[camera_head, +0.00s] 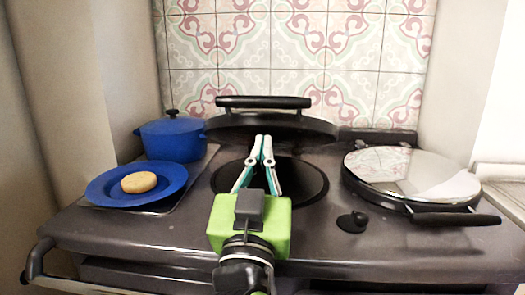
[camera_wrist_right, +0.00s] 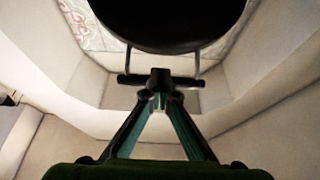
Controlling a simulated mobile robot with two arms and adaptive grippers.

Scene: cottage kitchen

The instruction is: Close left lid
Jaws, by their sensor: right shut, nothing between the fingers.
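The left lid (camera_head: 270,124) of the range stove is raised, tilted up at the back of its round dark hotplate (camera_head: 305,182). Its black bar handle (camera_head: 264,102) runs along its upper edge. My right gripper (camera_head: 263,140) is green with its fingers shut and empty. In the head view its fingertips overlap the lower part of the lid; I cannot tell if they touch. In the right wrist view the lid (camera_wrist_right: 170,22) is a dark disc above the shut fingertips (camera_wrist_right: 159,100), with its handle (camera_wrist_right: 135,80) near them. My left gripper is not in view.
The right lid (camera_head: 410,175) is shiny and lies closed, its handle (camera_head: 455,219) at the front. A blue plate (camera_head: 105,188) with a round bun (camera_head: 139,182) and a blue pot (camera_head: 172,140) stand at the left. A small black knob (camera_head: 352,222) sits between the hotplates.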

